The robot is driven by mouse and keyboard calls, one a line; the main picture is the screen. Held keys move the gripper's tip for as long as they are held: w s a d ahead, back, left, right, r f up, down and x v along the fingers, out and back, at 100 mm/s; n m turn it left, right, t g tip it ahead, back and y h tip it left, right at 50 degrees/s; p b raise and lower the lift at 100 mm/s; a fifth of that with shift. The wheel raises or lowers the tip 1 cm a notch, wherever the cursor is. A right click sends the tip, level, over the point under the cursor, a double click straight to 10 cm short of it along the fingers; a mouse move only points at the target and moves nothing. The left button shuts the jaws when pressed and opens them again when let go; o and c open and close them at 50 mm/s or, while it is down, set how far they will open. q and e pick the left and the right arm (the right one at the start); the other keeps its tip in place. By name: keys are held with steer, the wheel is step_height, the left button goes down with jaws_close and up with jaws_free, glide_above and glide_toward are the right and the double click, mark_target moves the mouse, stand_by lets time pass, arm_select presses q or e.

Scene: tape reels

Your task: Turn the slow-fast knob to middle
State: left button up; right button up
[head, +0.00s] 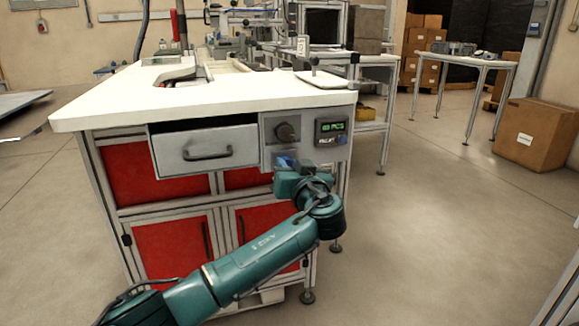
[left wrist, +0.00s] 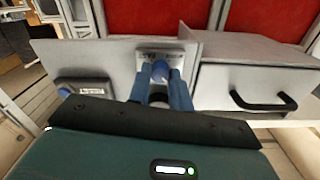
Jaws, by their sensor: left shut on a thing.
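A small blue knob (left wrist: 160,71) sits in front of a light scale plate (left wrist: 147,57) on the grey control panel (left wrist: 112,62), seen upside down in the left wrist view. My left gripper (left wrist: 161,76) has its two blue fingers on either side of this knob and is shut on it. The scale's words and the knob's pointer are too small to read. In the head view my left gripper (head: 288,161) is at the lower part of the panel and hides the blue knob's details. My right gripper is not in view.
A larger dark knob (head: 286,132) sits above my gripper. A green-lit display (head: 331,127) and a blue button (head: 343,140) are to its right. A partly open drawer (head: 205,151) with a black handle is to the left.

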arm_select(q)
jaws_close()
steer(key=shift+m, duration=0.3)
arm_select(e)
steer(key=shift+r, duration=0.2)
arm_select(q)
steer(key=shift+m+p, duration=0.45)
steer(key=shift+m, duration=0.05)
steer(key=m+p, duration=0.1)
steer(key=m, duration=0.1)
steer(key=shift+r+m, duration=0.15)
steer(key=shift+m, duration=0.15)
steer(key=shift+m+p, duration=0.35)
steer(key=shift+m, duration=0.05)
steer(key=m+p, duration=0.1)
steer(key=m, duration=0.1)
steer(key=shift+m, duration=0.3)
steer(key=shift+m+p, duration=0.45)
steer(key=shift+m, duration=0.15)
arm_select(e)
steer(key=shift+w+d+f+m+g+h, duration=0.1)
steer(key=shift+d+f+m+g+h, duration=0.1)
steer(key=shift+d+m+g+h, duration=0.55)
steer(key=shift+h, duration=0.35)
